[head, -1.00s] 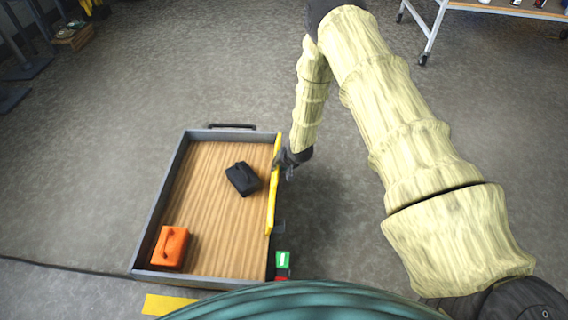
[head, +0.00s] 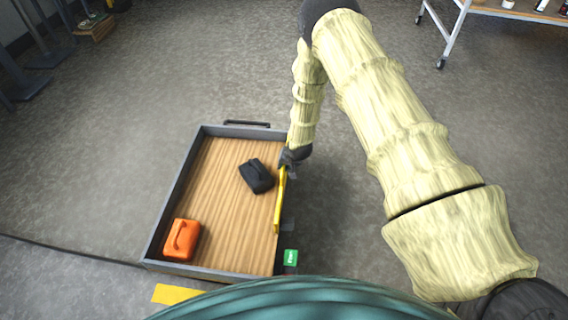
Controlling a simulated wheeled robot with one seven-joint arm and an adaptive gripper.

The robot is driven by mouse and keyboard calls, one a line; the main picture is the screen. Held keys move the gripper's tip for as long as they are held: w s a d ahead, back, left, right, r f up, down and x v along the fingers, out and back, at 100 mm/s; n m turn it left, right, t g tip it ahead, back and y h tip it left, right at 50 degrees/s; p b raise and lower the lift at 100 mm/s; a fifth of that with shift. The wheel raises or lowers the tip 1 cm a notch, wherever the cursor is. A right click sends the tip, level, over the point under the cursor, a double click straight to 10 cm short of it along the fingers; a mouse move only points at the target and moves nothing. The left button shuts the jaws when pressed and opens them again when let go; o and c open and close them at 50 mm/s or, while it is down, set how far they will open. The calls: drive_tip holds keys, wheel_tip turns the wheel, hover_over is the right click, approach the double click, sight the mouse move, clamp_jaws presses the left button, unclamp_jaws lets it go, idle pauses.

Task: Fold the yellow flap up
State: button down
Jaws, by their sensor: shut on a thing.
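The yellow flap (head: 280,203) runs along the right side of a wood-floored cart bed (head: 225,190) with grey walls. It looks like a narrow, nearly upright strip, standing along that side. My gripper (head: 286,164) is at the far end of the flap, on its outer right side, and is shut on its edge. The fingertips are small and partly hidden by the flap and my wrist.
A black case (head: 256,176) and an orange case (head: 182,239) lie in the bed. A wheeled shelf (head: 500,12) stands at the top right. Floor right of the bed is clear.

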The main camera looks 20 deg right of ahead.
drive_tip(key=shift+a, duration=0.1)
drive_tip(key=c, duration=1.5)
unclamp_jaws()
drive_tip(key=shift+o, duration=0.2)
drive_tip(key=shift+f, duration=0.15)
drive_tip(key=v, duration=1.2)
drive_tip(key=s+a+f+n+g, duration=0.1)
drive_tip(key=s+f, duration=0.3)
drive_tip(key=s, duration=0.6)
drive_tip(key=s+a+f+n+g, duration=0.15)
drive_tip(key=s+f, duration=0.25)
drive_tip(key=s, duration=0.5)
drive_tip(key=s+n+g, duration=0.3)
drive_tip(key=s, duration=2.2)
wheel_tip(320, 180, up, 25)
drive_tip(key=h+p, duration=0.1)
drive_tip(key=p, duration=2.4)
drive_tip(key=shift+a, duration=0.25)
